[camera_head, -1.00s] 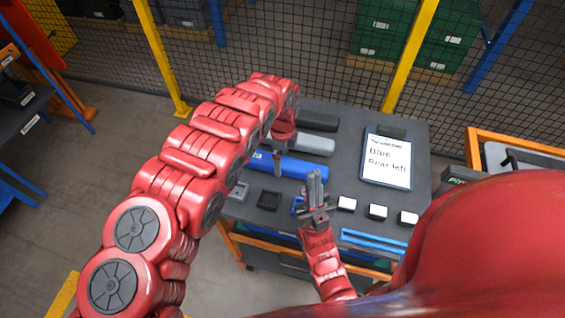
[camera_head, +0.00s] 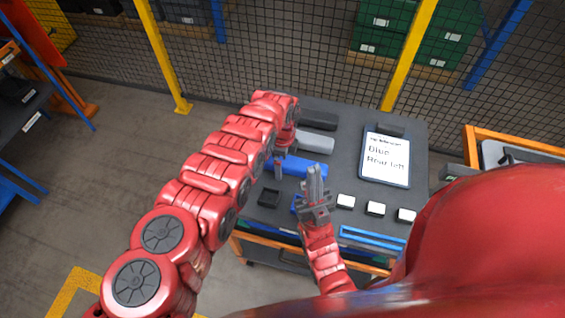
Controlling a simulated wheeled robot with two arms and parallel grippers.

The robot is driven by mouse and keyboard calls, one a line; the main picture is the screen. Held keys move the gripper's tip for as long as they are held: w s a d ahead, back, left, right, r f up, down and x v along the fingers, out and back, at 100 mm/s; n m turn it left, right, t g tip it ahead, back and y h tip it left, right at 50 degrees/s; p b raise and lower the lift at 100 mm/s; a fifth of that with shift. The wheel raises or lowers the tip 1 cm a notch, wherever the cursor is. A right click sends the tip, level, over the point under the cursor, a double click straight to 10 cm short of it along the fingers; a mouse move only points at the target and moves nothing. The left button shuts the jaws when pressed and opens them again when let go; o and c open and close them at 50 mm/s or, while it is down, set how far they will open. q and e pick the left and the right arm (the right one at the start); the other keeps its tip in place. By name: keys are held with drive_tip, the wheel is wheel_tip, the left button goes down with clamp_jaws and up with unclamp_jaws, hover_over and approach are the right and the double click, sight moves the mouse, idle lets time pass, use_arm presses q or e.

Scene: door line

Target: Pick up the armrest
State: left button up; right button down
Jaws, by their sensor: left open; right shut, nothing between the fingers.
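A long blue armrest (camera_head: 304,168) lies on the grey table (camera_head: 348,152), partly hidden by my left gripper. A grey armrest (camera_head: 314,142) and a black armrest (camera_head: 318,121) lie behind it. My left gripper (camera_head: 279,171) is open, pointing down over the left part of the blue armrest; I cannot tell whether it touches. My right gripper (camera_head: 315,172) is shut and empty, pointing up in front of the armrest's right end.
Several small white-topped blocks (camera_head: 375,209) stand along the table's front right. A dark square holder (camera_head: 269,197) sits at the front left. Blue strips (camera_head: 372,240) lie near the front edge. A mesh fence (camera_head: 300,68) with yellow posts stands behind the table.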

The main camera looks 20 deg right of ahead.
use_arm(q)
drive_tip(key=shift+f+b, duration=0.25)
drive_tip(key=shift+b, duration=0.05)
idle(0.4)
clamp_jaws()
idle(0.3)
